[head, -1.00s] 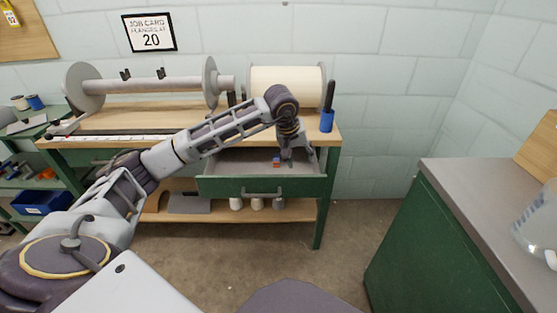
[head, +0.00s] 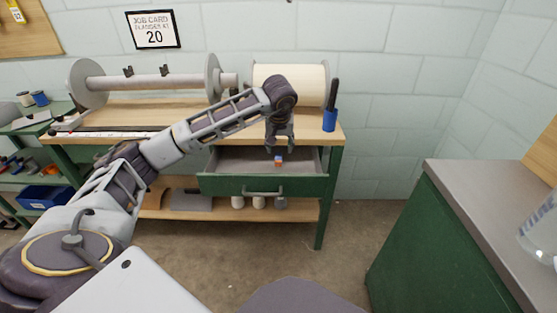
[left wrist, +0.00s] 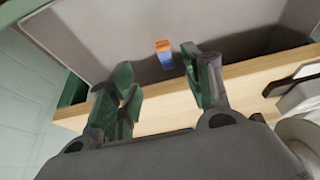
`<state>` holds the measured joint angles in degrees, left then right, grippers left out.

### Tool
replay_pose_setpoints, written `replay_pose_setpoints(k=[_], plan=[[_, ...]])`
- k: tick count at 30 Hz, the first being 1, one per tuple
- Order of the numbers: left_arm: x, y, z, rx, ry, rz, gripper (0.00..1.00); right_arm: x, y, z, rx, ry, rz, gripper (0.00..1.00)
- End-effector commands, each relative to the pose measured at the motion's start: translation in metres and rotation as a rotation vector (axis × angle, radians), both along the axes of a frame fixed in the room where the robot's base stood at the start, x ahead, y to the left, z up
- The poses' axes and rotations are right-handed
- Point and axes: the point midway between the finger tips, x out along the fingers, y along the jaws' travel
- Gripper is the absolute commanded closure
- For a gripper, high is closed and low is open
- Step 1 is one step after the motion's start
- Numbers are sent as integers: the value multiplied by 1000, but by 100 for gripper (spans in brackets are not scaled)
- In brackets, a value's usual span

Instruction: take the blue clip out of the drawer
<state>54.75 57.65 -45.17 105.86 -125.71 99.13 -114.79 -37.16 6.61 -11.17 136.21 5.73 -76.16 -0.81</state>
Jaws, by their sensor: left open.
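The drawer (head: 230,186) stands pulled open under the bench top. A small blue clip (head: 278,158) with an orange part against it lies on its grey floor; I cannot tell if the orange is a separate piece. In the left wrist view, the blue clip (left wrist: 166,61) shows beyond the fingertips, roughly between them in the picture. My left gripper (head: 279,149) points down over the drawer. In the left wrist view, its green-padded fingers (left wrist: 158,80) are apart with nothing between them. My right gripper is not in view.
The wooden bench (head: 120,119) carries a long roller (head: 155,83), a cream spool (head: 290,82) and a blue cup (head: 330,119) behind the drawer. Several pots stand on the lower shelf. A green cabinet (head: 420,230) stands at right, with open floor between.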

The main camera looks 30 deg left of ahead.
Motion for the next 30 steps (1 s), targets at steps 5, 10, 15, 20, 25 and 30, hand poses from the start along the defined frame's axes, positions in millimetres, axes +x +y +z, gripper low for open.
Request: replay_pose_setpoints(k=[5,10,15,20,25,30], plan=[[7,4,-25,-1,4,-1,50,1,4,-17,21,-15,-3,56],[14,9,-45,-1,4,0,50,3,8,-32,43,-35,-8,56],[21,13,-62,0,2,0,50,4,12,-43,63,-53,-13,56],[23,15,-68,-1,2,0,50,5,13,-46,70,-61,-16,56],[24,15,-68,-1,1,0,50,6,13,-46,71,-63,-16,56],[24,15,-68,-1,1,0,50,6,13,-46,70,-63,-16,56]])
